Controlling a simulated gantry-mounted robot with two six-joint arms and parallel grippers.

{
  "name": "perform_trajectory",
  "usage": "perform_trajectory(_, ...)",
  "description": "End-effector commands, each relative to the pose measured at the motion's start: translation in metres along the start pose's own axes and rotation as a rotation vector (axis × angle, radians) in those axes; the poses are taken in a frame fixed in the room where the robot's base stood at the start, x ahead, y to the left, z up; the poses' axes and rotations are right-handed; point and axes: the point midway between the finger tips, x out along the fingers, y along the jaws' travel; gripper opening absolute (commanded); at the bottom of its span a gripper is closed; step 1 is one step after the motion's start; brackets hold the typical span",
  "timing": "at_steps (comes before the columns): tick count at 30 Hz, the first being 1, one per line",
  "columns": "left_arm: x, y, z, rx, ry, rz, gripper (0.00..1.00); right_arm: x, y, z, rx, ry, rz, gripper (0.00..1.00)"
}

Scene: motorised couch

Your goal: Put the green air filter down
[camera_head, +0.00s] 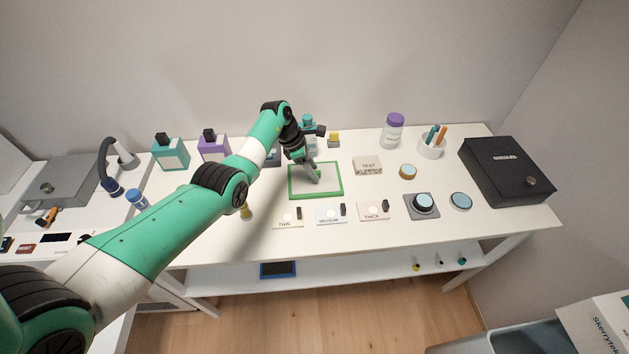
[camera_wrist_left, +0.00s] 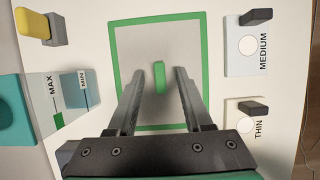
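The green air filter (camera_head: 331,180) is a flat square with a green rim and a grey middle. It appears to lie flat on the white table, in the middle of the head view. In the left wrist view the filter (camera_wrist_left: 137,38) has a short green handle (camera_wrist_left: 160,78) at its centre. My left gripper (camera_head: 314,179) is over the filter's middle. Its two fingers stand apart, one on each side of the handle, with a visible gap on both sides. My right gripper is not in view.
Cards marked THIN (camera_head: 286,222), MEDIUM (camera_head: 326,218) and THICK (camera_head: 371,214) lie in front of the filter. A TEST block (camera_head: 367,167) is to its right. A black box (camera_head: 508,170) stands far right. Teal and purple bottles stand at the back left.

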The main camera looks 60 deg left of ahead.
Motion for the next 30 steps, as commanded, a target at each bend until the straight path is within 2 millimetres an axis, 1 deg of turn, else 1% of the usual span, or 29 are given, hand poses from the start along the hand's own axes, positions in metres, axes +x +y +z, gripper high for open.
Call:
perform_trajectory(1, 0.0, -0.0001, -0.0001, 0.0, 0.0, 0.0, 0.4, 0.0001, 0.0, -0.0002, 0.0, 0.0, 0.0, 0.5)
perform_trajectory(5, 0.0, -0.0002, -0.0001, 0.0, 0.0, -0.001, 0.17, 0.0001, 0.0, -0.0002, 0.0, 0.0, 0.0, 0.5)
perform_trajectory(6, 0.0, -0.0002, -0.0001, 0.0, 0.0, -0.001, 0.09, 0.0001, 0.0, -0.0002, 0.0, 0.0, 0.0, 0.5)
perform_trajectory(8, 0.0, -0.0002, -0.0002, 0.0, 0.0, -0.001, 0.0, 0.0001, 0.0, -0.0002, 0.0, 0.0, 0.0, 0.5)
perform_trajectory(30, 0.0001, -0.0002, -0.0003, 0.0, 0.0, -0.001, 0.0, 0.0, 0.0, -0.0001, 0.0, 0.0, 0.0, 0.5)
